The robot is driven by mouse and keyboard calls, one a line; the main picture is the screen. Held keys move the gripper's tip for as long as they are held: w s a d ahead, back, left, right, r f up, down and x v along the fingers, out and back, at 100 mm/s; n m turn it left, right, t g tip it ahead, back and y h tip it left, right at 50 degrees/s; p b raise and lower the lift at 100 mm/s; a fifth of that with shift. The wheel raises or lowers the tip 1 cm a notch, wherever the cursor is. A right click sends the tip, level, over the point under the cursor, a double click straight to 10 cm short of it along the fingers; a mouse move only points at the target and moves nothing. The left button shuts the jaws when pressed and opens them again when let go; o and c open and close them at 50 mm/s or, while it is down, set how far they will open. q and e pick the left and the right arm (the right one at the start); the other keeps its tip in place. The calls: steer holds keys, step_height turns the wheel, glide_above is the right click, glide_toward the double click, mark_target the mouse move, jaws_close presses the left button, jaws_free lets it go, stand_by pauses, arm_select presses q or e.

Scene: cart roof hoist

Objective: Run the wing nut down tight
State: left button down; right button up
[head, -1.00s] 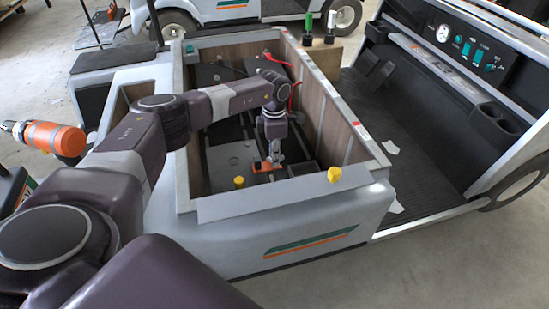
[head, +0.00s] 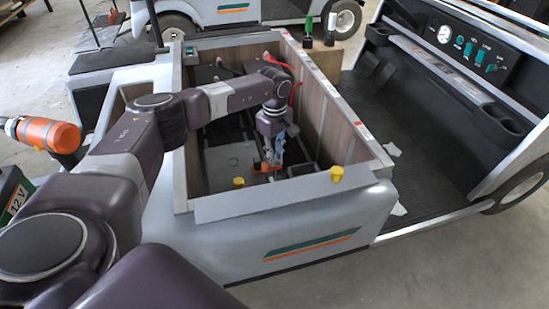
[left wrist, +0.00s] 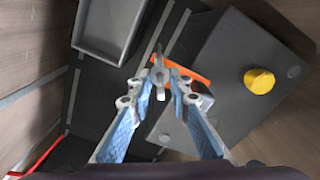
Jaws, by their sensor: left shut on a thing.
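The wing nut (left wrist: 159,76) is a small silver piece between my left fingertips in the left wrist view. It sits by an orange bar (left wrist: 187,71), which also shows low in the open cart bay in the head view (head: 262,167). My left gripper (left wrist: 158,88) is shut on the wing nut and reaches down into the bay; in the head view (head: 272,162) its blue-faced fingers meet the orange bar. The fingertips partly hide the nut and what is under it. My right gripper is not in view.
Wood-lined walls (head: 320,110) surround the bay closely. A grey block with a yellow cap (left wrist: 259,81) and a grey tray (left wrist: 108,25) lie near the gripper. Another yellow knob (head: 336,173) is on the front rim.

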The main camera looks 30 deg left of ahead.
arm_select(q)
steer(key=m, duration=0.3)
steer(key=shift+w+a+r+m+b, duration=0.1)
steer(key=shift+w+r+m+b, duration=0.2)
steer(key=shift+m+b, duration=0.1)
steer(key=m, duration=0.3)
steer(key=shift+m+b, duration=0.3)
steer(key=shift+b, duration=0.05)
steer(key=m+b, duration=0.1)
steer(key=m, duration=0.7)
steer(key=shift+m+b, duration=0.3)
steer(key=shift+b, duration=0.1)
steer(key=shift+m, duration=0.6)
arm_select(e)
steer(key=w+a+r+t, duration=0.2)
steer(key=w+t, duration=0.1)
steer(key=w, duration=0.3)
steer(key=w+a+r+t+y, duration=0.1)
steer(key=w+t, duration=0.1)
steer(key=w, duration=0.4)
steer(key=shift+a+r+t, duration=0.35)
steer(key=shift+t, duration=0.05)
arm_select(q)
steer(key=c, duration=1.8)
jaws_free()
steer(key=shift+d, duration=0.2)
steer(key=shift+s, duration=0.1)
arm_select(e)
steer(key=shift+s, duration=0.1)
